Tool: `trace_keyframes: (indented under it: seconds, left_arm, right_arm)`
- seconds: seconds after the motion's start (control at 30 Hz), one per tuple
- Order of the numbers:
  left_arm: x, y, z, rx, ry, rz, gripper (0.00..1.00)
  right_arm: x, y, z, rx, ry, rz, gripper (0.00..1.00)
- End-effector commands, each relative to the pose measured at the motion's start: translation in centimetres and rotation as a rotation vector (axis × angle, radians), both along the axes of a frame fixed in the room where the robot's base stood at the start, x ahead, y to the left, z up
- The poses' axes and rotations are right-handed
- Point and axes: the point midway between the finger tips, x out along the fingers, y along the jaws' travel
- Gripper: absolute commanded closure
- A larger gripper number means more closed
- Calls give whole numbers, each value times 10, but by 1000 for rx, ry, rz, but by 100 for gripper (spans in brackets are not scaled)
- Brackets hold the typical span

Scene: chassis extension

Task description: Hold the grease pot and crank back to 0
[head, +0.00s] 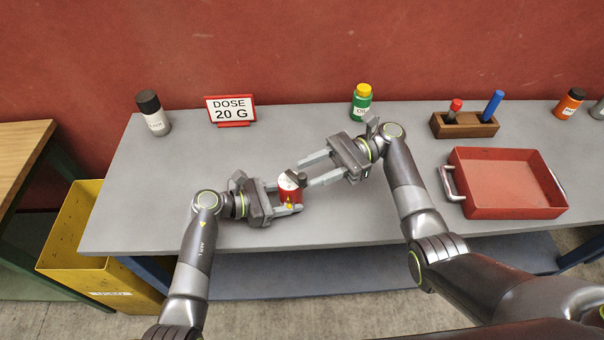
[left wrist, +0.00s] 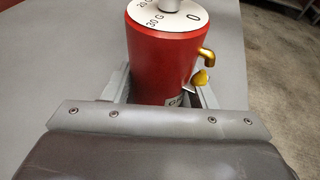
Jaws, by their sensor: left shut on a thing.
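The red grease pot (head: 287,194) stands near the front of the grey bench. My left gripper (head: 291,198) is shut on it, one finger on each side of its body, as the left wrist view also shows. There the pot (left wrist: 160,60) has a white dial (left wrist: 176,17) marked 0, 20 and 30 G, a grey post in the middle, and a brass spout (left wrist: 206,54) with a yellow piece below it. The crank's dark knob (head: 300,178) is on top of the pot. My right gripper (head: 304,174) is open, its fingertips beside the knob; contact is unclear.
A "DOSE 20 G" sign (head: 231,109), a dark-capped bottle (head: 154,114) and a green oil bottle (head: 361,103) stand at the back. A red tray (head: 510,208) and a wooden pen block (head: 465,126) are to the right. A yellow bin (head: 75,240) is at the left.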

Motion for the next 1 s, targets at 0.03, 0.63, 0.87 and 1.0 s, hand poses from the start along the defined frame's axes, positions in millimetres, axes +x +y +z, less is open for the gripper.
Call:
trace_keyframes:
  seconds: [0.03, 0.63, 0.87, 1.0]
  left_arm:
    - [0, 0, -1, 1, 1, 0, 61]
    - [0, 0, -1, 1, 1, 0, 61]
    - [0, 0, -1, 1, 1, 0, 61]
    - [0, 0, -1, 1, 1, 0, 61]
  right_arm:
    - [-4, 8, 0, 2, 0, 1, 61]
    - [-13, 29, 0, -1, 1, -1, 67]
    - [-13, 29, 0, -1, 0, -1, 97]
    - [-13, 29, 0, -1, 0, -2, 100]
